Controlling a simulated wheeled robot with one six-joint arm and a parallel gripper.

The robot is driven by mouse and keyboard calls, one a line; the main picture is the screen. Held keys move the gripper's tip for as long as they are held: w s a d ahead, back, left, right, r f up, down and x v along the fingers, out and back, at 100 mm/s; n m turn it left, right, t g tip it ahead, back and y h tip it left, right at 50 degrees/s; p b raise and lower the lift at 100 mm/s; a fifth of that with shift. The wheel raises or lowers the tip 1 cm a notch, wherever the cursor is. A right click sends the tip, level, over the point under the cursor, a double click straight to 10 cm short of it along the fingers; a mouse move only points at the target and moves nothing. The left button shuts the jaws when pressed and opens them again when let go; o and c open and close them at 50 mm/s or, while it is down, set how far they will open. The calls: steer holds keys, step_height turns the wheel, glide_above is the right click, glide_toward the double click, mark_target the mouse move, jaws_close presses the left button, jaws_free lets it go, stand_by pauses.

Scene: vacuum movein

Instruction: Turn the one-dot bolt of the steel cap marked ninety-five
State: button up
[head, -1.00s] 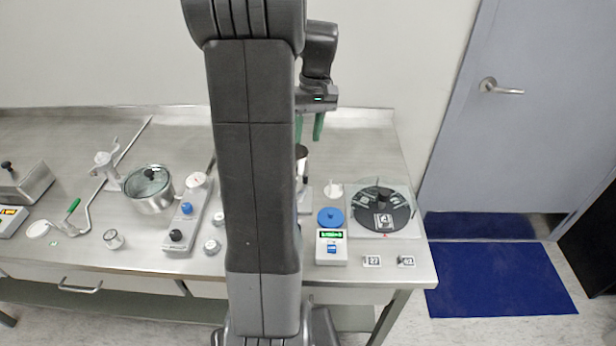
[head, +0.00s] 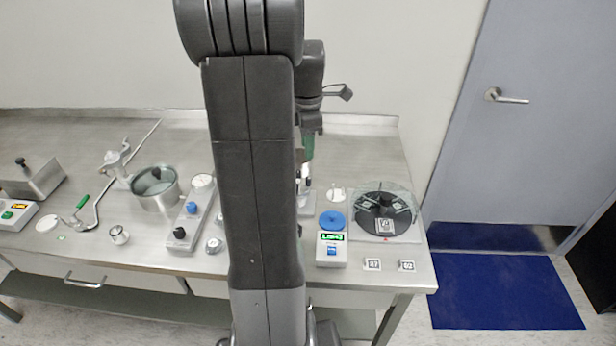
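My gripper (head: 308,156) hangs over the bench just right of my arm's big link, its green fingers pointing down. Only a narrow part of the fingers shows, so their gap cannot be made out. Below the fingers a pale, upright thing (head: 304,178) is partly hidden by my arm; I cannot tell whether they touch. Small steel pots stand on the bench: one at left (head: 119,235) and one beside the grey control box (head: 213,245). No mark ninety-five and no dotted bolt can be read on anything in view.
A blue-topped scale (head: 332,249) and a clear-covered black rotor (head: 382,222) stand at right, with numbered tags (head: 373,264) in front. A glass-lidded pot (head: 155,190) and a grey control box (head: 188,219) stand left.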

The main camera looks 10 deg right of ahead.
mark_target(308, 178)
step_height(308, 178, down, 11)
steer(key=shift+f+p, duration=0.15)
steer(key=shift+p, duration=0.3)
jaws_close()
